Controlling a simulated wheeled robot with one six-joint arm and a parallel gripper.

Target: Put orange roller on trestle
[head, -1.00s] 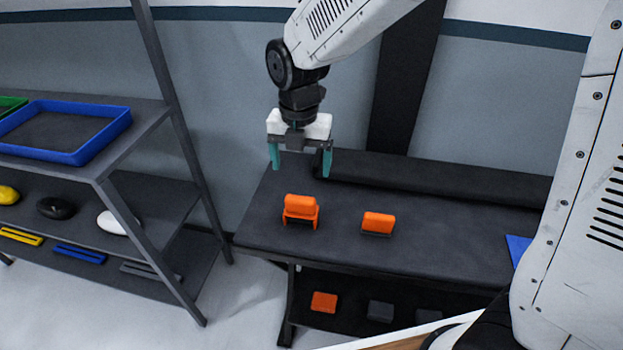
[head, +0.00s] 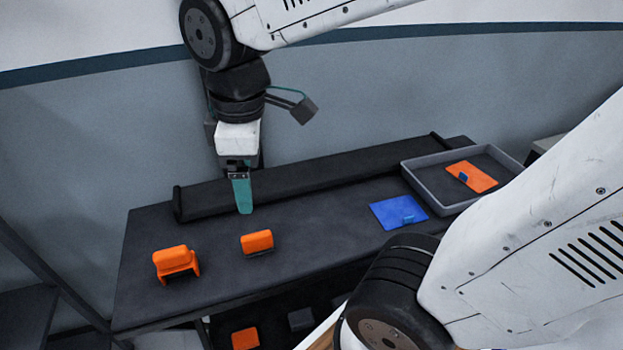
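Two orange pieces sit on the dark table (head: 330,222). The left one (head: 175,262) has a rounded orange top over an orange bracket-like frame with legs. The right one (head: 257,241) is a smaller rounded orange block on a thin dark base. I cannot tell for sure which is the roller, or which thing the task calls the trestle. My gripper (head: 242,195) points down above the table, behind the right orange piece and apart from it. Its teal fingers overlap edge-on, so their gap is hidden. Nothing shows held in it.
A long dark bar (head: 310,178) lies along the table's back. A blue sheet (head: 399,212) and a grey tray (head: 440,194) holding an orange sheet (head: 471,177) are at the right. Below, a shelf holds another orange block (head: 245,338) and a dark one (head: 301,319).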

